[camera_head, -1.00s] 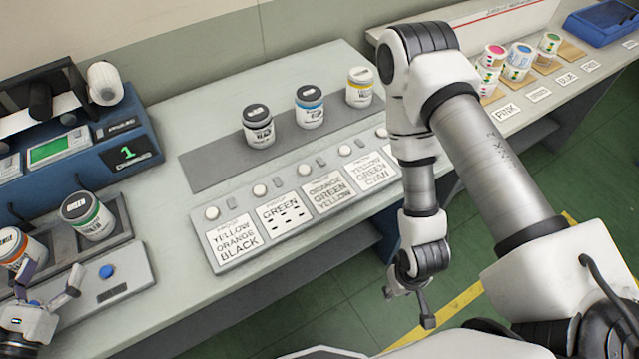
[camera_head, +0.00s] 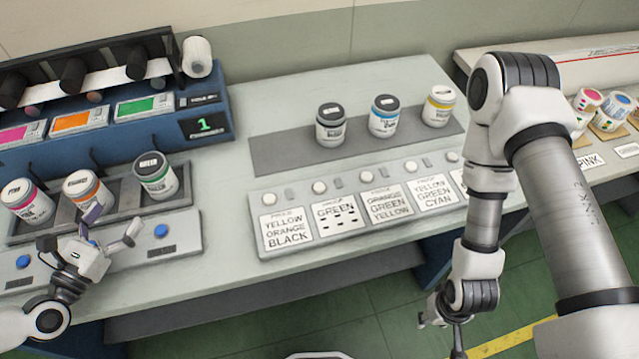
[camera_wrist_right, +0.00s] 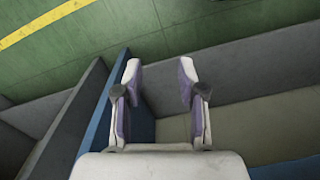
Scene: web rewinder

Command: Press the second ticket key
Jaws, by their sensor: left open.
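The ticket panel (camera_head: 270,250) lies on the grey bench, with a row of printed tickets and a round white key above each visible ticket. The second ticket (camera_head: 337,216) from the left reads GREEN above rows of dashes. Its key (camera_head: 319,187) is uncovered. The first ticket (camera_head: 285,231) reads YELLOW, ORANGE, BLACK. My left gripper (camera_head: 107,224) is open and empty in front of the orange-banded jar, well left of the panel. My right gripper (camera_head: 439,338) is low beyond the bench's front edge; the right wrist view shows it open and empty (camera_wrist_right: 160,68).
Three jars, black (camera_head: 331,125), blue-banded (camera_head: 384,116) and yellow-banded (camera_head: 437,106), stand on a dark strip behind the keys. A blue machine (camera_head: 215,150) and a jar tray (camera_head: 205,190) stand at left. Blue buttons (camera_head: 161,231) front the tray. My right arm covers the panel's right end.

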